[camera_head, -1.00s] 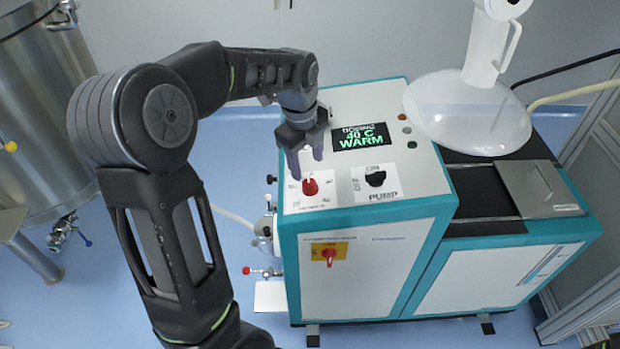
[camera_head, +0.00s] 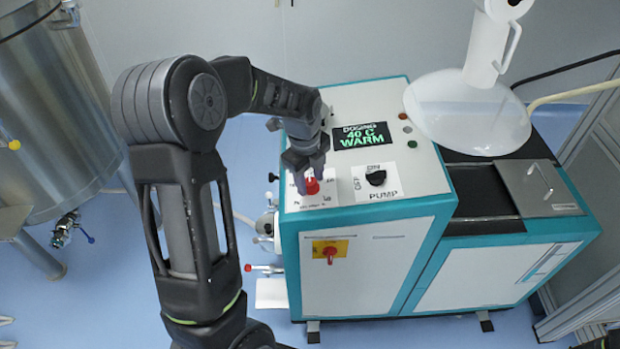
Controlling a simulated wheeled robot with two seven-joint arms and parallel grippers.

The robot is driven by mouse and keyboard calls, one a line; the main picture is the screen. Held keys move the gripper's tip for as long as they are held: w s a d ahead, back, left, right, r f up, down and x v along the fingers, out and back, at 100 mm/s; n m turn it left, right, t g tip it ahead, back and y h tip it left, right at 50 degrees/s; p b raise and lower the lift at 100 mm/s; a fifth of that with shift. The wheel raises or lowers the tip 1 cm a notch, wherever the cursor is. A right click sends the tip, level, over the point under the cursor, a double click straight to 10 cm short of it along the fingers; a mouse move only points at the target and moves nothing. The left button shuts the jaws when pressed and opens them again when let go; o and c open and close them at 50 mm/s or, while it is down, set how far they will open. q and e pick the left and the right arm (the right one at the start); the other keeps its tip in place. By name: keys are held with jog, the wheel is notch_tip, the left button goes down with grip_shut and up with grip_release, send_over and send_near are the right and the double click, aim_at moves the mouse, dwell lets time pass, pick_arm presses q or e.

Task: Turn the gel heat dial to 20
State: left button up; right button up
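The gel heat dial is a red knob (camera_head: 312,186) on a white label plate on top of the machine (camera_head: 418,165), at the left of its panel. The display (camera_head: 364,136) reads "DOSING 40 C WARM" in green. My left gripper (camera_head: 309,180) points down at the red knob, with its fingers at the knob's far side or around it. The gripper hides part of the knob and its scale, so I cannot tell where the knob points or whether the fingers touch it.
A black PUMP switch (camera_head: 376,178) sits just right of the dial. Another red switch on a yellow plate (camera_head: 330,251) is on the machine's front. A large white funnel-like vessel (camera_head: 468,112) stands at the right. A steel tank (camera_head: 50,110) is at the left.

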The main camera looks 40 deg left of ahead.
pick_arm(q)
grip_shut()
